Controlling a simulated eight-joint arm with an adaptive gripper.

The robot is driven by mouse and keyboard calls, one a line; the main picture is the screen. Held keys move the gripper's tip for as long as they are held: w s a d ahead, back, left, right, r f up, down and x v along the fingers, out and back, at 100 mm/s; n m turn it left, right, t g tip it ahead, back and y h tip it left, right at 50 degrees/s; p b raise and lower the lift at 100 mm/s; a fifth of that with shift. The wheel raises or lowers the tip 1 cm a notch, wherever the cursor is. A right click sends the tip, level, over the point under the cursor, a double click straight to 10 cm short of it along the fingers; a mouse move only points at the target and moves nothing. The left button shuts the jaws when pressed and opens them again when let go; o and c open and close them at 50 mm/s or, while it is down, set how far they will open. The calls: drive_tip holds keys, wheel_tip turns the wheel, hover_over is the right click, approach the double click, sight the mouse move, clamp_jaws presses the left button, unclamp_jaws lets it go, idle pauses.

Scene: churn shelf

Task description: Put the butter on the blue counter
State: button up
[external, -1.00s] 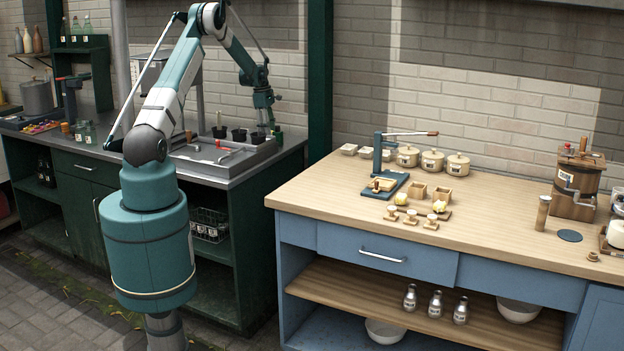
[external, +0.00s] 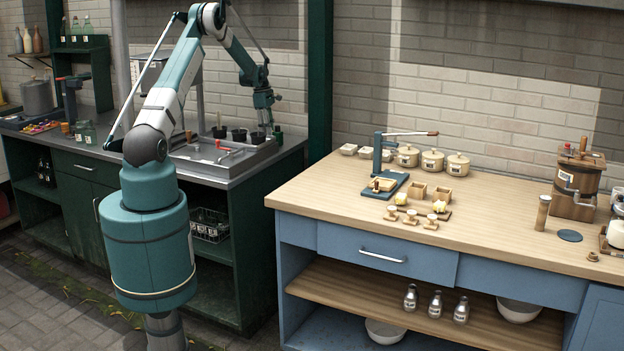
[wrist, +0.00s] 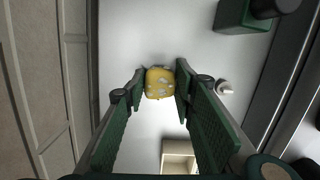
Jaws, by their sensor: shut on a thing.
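A yellow lump with pale patches, which looks like the butter (wrist: 160,83), is between the fingertips of my gripper (wrist: 160,88) in the wrist view. My gripper is shut on it. In the external view, my gripper (external: 268,124) hangs low at the right end of the dark green counter, by the metal tray. The butter cannot be made out there. The blue counter (external: 490,212) has a pale wooden top and stands to the right, apart from my gripper.
Black pots (external: 239,135) stand at the back of the metal tray (external: 190,157). A dark green post (external: 319,80) rises between the counters. The blue counter bears a lever press (external: 378,152), lidded pots (external: 432,160) and a wooden churn (external: 578,185). Its front middle is clear.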

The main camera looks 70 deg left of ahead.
drive_tip(key=shift+r, duration=0.1)
drive_tip(key=shift+r, duration=4.95)
drive_tip(key=shift+w+d, duration=0.1)
drive_tip(key=w+d+m+g+b, duration=0.1)
drive_tip(key=w+d+m, duration=0.5)
drive_tip(key=d, duration=1)
drive_tip(key=w+d+f+m+b, duration=0.1)
drive_tip(key=w+d+m, duration=0.2)
drive_tip(key=w+d, duration=0.95)
drive_tip(key=w+d+m+g+b, duration=0.1)
drive_tip(key=w+d+m, duration=0.3)
drive_tip(key=d, duration=1.6)
drive_tip(key=s+d+m+b, duration=0.1)
drive_tip(key=d+m, duration=0.6)
drive_tip(key=d, duration=1.4)
drive_tip(key=s+d+f+m+g+y+b, duration=0.1)
drive_tip(key=s+d+m, duration=0.3)
drive_tip(key=d, duration=1.8)
drive_tip(key=m, duration=0.4)
drive_tip(key=shift+d+f+b, duration=0.15)
drive_tip(key=shift+d+b, duration=0.15)
drive_tip(key=shift+b, duration=0.1)
drive_tip(key=shift+s, duration=0.1)
